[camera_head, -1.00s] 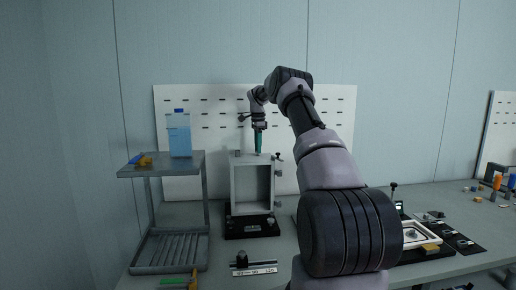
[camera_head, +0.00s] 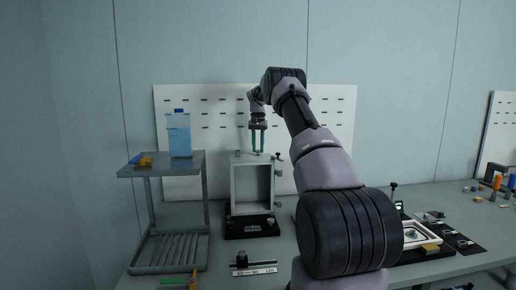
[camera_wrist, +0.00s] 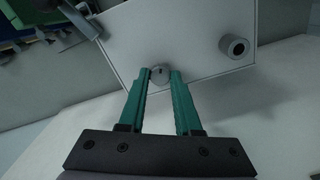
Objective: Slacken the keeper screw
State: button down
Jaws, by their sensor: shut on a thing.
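A grey box-shaped fixture (camera_head: 236,190) with an open front stands on a black base on the bench. My gripper (camera_head: 258,151) points straight down at the top of the fixture, its two teal fingers showing side by side. In the wrist view, my gripper (camera_wrist: 160,73) has its fingertips on either side of a small round grey screw head (camera_wrist: 160,76) with a dark mark. It is shut on this screw head at the panel's surface. The fingers partly cover the screw's sides. The screw is too small to make out in the head view.
A round knob with a dark centre (camera_wrist: 234,46) stands near the panel's corner, right of the fingers. Dark knobs stick out from the fixture's right side. A shelf (camera_head: 190,160) with a blue bottle (camera_head: 179,135) stands left. A white pegboard (camera_head: 320,110) is behind.

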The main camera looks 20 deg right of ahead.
jog(key=n, duration=1.3)
jog(key=shift+n, duration=0.4)
jog(key=n, duration=1.2)
jog(key=shift+n, duration=0.4)
jog(key=c, duration=0.6)
grip_release()
